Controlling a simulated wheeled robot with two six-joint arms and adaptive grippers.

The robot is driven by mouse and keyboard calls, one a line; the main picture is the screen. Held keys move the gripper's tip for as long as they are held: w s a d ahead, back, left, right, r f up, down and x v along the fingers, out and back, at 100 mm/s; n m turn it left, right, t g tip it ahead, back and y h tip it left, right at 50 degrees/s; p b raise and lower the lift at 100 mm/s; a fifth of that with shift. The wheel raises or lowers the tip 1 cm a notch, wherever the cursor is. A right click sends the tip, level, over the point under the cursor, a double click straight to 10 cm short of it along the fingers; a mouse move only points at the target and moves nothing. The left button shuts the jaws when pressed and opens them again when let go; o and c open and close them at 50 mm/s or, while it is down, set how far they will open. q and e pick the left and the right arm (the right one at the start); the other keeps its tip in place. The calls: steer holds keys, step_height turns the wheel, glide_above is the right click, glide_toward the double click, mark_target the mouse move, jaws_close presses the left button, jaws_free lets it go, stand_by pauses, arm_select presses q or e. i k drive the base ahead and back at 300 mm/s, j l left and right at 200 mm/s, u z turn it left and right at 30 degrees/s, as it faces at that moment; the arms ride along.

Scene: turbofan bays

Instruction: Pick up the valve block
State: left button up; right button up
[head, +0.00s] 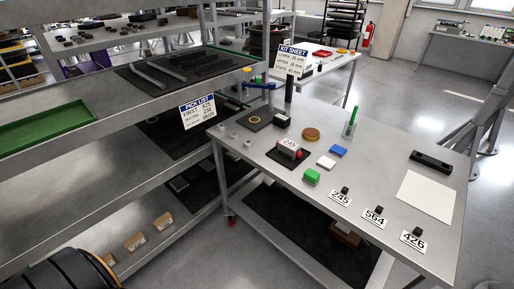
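I cannot tell for certain which thing is the valve block. Neither of my grippers shows in the head view, and nothing is seen held.
The workbench (400,241) also carries a blue piece (338,150), a white piece (326,162), a brown disc (311,134) and number cards. A shelf rack (60,150) stands at left with a pick list (198,111). Open floor (410,90) lies behind.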

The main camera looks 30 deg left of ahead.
mark_target(287, 148)
steer(key=i+j+u, duration=0.1)
steer(key=u, duration=0.3)
steer(key=i+j+u, duration=0.1)
steer(key=u, duration=0.25)
steer(key=i+j+u, duration=0.15)
steer(key=u, duration=0.25)
steer(key=i+j, duration=0.1)
